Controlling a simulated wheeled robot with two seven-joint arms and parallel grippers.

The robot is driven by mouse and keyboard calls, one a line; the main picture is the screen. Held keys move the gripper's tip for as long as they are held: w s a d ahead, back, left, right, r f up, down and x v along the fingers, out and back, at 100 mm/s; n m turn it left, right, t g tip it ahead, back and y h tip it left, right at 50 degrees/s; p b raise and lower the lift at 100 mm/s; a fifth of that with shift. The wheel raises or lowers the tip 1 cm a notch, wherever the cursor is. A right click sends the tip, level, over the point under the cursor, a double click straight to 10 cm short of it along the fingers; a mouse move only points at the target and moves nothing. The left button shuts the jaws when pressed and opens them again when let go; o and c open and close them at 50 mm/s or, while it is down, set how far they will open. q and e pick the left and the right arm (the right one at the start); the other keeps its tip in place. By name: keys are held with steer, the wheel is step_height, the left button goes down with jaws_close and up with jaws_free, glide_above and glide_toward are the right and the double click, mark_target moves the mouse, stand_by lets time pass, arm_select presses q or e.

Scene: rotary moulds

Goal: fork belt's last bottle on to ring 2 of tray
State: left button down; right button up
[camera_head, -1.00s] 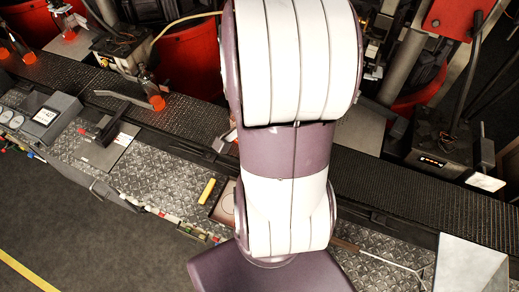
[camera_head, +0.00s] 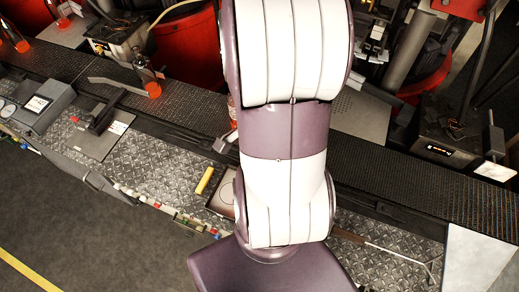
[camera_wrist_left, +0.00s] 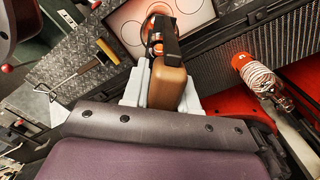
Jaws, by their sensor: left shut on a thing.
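My left gripper (camera_wrist_left: 166,84) is shut on the brown handle (camera_wrist_left: 167,75) of a tool, which I take to be the fork, with a black front part (camera_wrist_left: 164,40). An orange-red rounded thing, perhaps a bottle's hot end (camera_wrist_left: 156,14), shows at the fork's tip over the tray (camera_wrist_left: 196,27). Whether it touches the tray is unclear. The tray has printed rings and shows partly in the head view (camera_head: 218,207). A clear bottle with an orange base (camera_head: 153,88) stands on the belt (camera_head: 80,72). My left arm hides its gripper in the head view. My right gripper is out of view.
A second orange-ended bottle (camera_wrist_left: 262,77) shows by the belt in the wrist view. A long-handled tool (camera_head: 395,254) lies to the right of my arm.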

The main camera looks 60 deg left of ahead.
arm_select(q)
steer(key=shift+f+b, duration=0.55)
steer(key=shift+f, duration=0.4)
stand_by(0.5)
steer(key=s+p, duration=0.1)
steer(key=s, duration=0.7)
steer(key=shift+s, duration=0.3)
stand_by(0.5)
step_height(320, 180, up, 6)
steer(key=p, duration=0.6)
